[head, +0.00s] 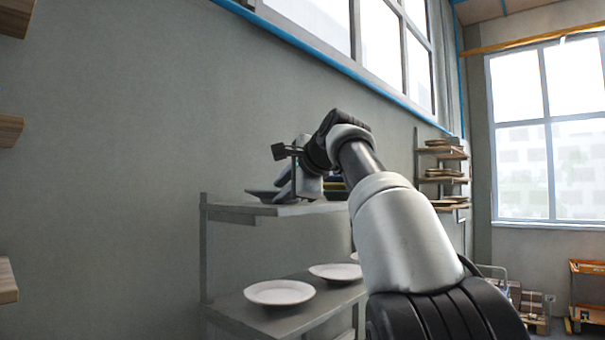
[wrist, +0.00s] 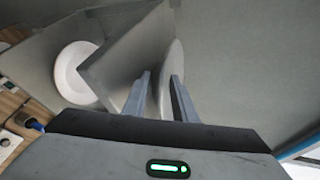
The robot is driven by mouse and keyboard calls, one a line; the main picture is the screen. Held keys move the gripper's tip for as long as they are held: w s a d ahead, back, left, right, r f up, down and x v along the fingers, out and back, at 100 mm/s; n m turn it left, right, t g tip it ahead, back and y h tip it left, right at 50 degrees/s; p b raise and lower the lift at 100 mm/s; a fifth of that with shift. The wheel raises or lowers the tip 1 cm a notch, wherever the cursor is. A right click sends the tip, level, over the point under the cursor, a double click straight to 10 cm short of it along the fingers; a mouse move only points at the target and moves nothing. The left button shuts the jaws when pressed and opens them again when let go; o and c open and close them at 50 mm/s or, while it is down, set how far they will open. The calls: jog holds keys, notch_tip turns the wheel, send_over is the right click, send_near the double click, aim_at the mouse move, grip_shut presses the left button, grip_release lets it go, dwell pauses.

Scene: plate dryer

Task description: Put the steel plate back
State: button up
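A dark grey plate (head: 262,194), possibly the steel one, lies at the left end of the upper shelf (head: 290,210). My gripper (head: 281,185) is above the shelf, fingers pointing down close to that plate. In the wrist view my gripper (wrist: 160,77) has its two fingers spaced apart. A pale grey disc (wrist: 172,62) shows edge-on in and behind the gap between them. I cannot tell whether the fingers touch it. Part of the upper shelf is hidden by my arm.
White plates (head: 279,292) (head: 335,271) lie on the lower shelf (head: 240,313); one shows in the wrist view (wrist: 75,72). Coloured plates (head: 335,187) are partly hidden behind my wrist. The wall (head: 130,150) is close behind. Wall shelves with plates (head: 444,173) stand farther right.

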jog(key=b+v, duration=0.2)
jog(key=v, duration=1.4)
jog(key=s+d+f+n+g+h, duration=0.2)
jog(key=s+d+f+n, duration=0.2)
jog(key=s+f, duration=0.5)
jog(key=s+d+f+n+g+h, duration=0.2)
jog(key=s+f, duration=0.8)
jog(key=f, duration=1.1)
jog(key=s+d+f+n+g+h, duration=0.2)
jog(key=s+d+f+n, duration=0.5)
jog(key=f, duration=0.8)
jog(key=s+h, duration=0.1)
jog(key=s, duration=0.1)
jog(key=shift+s+f+n, duration=0.15)
jog(key=shift+s+n, duration=0.15)
jog(key=shift+d, duration=0.1)
